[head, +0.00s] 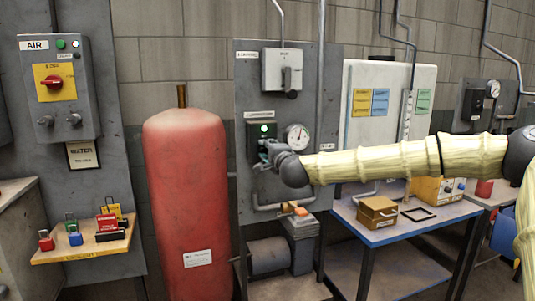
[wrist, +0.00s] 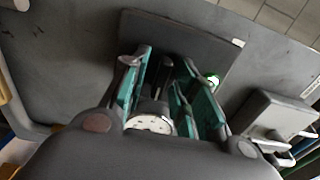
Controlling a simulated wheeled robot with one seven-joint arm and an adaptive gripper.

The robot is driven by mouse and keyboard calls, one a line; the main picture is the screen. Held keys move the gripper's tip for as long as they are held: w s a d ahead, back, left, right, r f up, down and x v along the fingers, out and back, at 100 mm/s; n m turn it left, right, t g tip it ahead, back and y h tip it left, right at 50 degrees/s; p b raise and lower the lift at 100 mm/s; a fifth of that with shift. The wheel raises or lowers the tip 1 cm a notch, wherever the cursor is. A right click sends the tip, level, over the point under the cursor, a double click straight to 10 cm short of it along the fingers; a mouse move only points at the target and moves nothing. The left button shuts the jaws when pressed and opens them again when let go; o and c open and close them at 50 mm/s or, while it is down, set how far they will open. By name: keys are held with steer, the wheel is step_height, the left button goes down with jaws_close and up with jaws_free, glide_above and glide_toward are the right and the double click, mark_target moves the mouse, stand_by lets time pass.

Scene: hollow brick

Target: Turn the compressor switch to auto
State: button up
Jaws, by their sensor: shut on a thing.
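The compressor box (head: 255,131), dark with a lit green lamp, is on the grey panel left of the round gauge. My gripper (head: 264,152) reaches in from the right and is at the lower front of this box. In the wrist view, its teal fingers (wrist: 164,85) are closed about the dark compressor switch (wrist: 165,72), on a dark plate. In the head view the gripper hides the switch, so its setting cannot be read.
Another switch box (head: 283,72) is above. A red tank (head: 186,190) stands left. A blue-edged table (head: 405,225) with a small yellow-brown box (head: 377,211) is at right.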

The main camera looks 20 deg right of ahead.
steer(key=shift+d, duration=0.15)
steer(key=o, duration=1)
steer(key=shift+d, duration=0.1)
steer(key=shift+a, duration=0.2)
steer(key=s, duration=1.2)
steer(key=shift+d, duration=0.3)
